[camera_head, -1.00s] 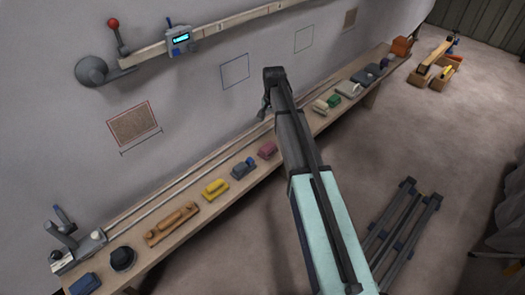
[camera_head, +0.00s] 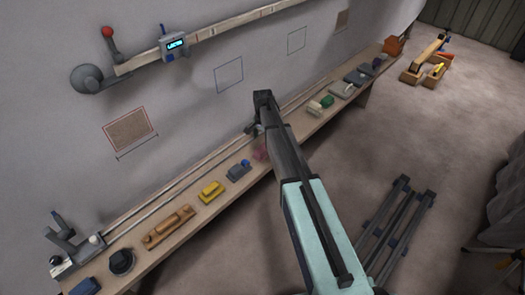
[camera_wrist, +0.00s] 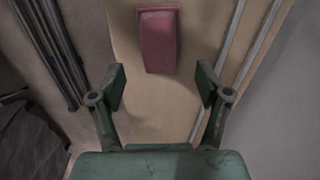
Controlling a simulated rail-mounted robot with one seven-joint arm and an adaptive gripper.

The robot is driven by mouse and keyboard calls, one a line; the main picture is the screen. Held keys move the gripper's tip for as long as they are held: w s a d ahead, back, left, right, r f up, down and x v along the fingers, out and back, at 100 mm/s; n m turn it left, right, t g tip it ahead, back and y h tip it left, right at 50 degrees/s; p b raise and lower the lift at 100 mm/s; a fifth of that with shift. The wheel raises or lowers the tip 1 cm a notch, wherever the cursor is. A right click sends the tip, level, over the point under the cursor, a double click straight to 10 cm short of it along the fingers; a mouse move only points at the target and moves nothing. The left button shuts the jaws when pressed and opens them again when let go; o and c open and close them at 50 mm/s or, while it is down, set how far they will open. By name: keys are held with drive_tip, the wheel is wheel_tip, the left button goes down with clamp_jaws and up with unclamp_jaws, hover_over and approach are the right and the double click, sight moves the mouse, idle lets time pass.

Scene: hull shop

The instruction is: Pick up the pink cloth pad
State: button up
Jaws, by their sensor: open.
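The pink cloth pad (camera_wrist: 160,40) lies on the wooden bench and shows near the top middle of the wrist view. In the head view the pad (camera_head: 260,153) is partly hidden beside my arm. My gripper (camera_wrist: 161,85) is open and empty, its two fingers apart. In the wrist picture the pad sits just beyond the fingertips, centred between them. In the head view my gripper (camera_head: 256,130) is over the bench near the pad, and its fingers are small and partly hidden.
The long bench (camera_head: 140,258) runs along the wall with rails at its back. A blue-and-grey block (camera_head: 238,170) and a yellow block (camera_head: 211,191) sit left of the pad. A trestle (camera_head: 400,225) stands on the floor.

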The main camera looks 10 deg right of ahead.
sight(262, 148)
drive_tip(key=shift+s+a+f+p, duration=0.1)
drive_tip(key=shift+f+p, duration=0.85)
drive_tip(key=shift+f, duration=2.25)
drive_tip(key=c, duration=1.2)
